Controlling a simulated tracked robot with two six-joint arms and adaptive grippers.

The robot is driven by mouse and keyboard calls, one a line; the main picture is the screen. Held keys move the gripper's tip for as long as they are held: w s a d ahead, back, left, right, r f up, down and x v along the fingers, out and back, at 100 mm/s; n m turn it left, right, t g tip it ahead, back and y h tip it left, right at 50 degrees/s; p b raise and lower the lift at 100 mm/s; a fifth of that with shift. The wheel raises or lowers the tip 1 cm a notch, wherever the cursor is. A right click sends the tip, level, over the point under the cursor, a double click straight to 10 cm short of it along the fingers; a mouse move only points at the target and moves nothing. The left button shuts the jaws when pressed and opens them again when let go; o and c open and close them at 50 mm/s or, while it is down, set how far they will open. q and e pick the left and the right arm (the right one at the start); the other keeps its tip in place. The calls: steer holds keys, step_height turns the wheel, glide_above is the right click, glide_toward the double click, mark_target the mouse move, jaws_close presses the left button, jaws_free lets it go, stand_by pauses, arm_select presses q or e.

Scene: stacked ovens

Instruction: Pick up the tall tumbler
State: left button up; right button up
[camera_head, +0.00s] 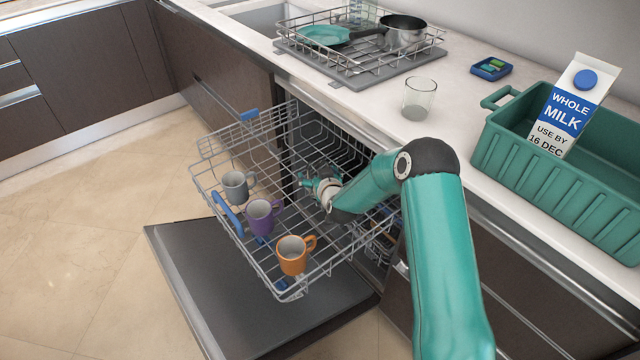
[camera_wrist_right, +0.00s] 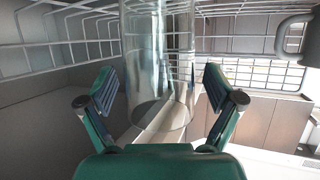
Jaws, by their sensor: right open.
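The tall tumbler (camera_wrist_right: 156,62) is clear glass and stands between the two fingers of my right gripper (camera_wrist_right: 160,86) in the right wrist view. The fingers are apart, one on each side of it, and I see a gap at both sides. In the head view my right gripper (camera_head: 318,186) reaches into the pulled-out dishwasher rack (camera_head: 283,137). I cannot make out the tumbler there against the wires. My left gripper is not in view.
Grey (camera_head: 236,186), purple (camera_head: 262,217) and orange (camera_head: 294,256) mugs stand in the rack's front. The open dishwasher door (camera_head: 255,300) lies below. The counter holds a clear glass (camera_head: 419,98), a green crate (camera_head: 560,190) with a milk carton (camera_head: 572,107), and a drying rack (camera_head: 345,70).

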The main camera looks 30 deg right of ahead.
steer(key=c, duration=1.5)
steer(key=shift+r, duration=0.15)
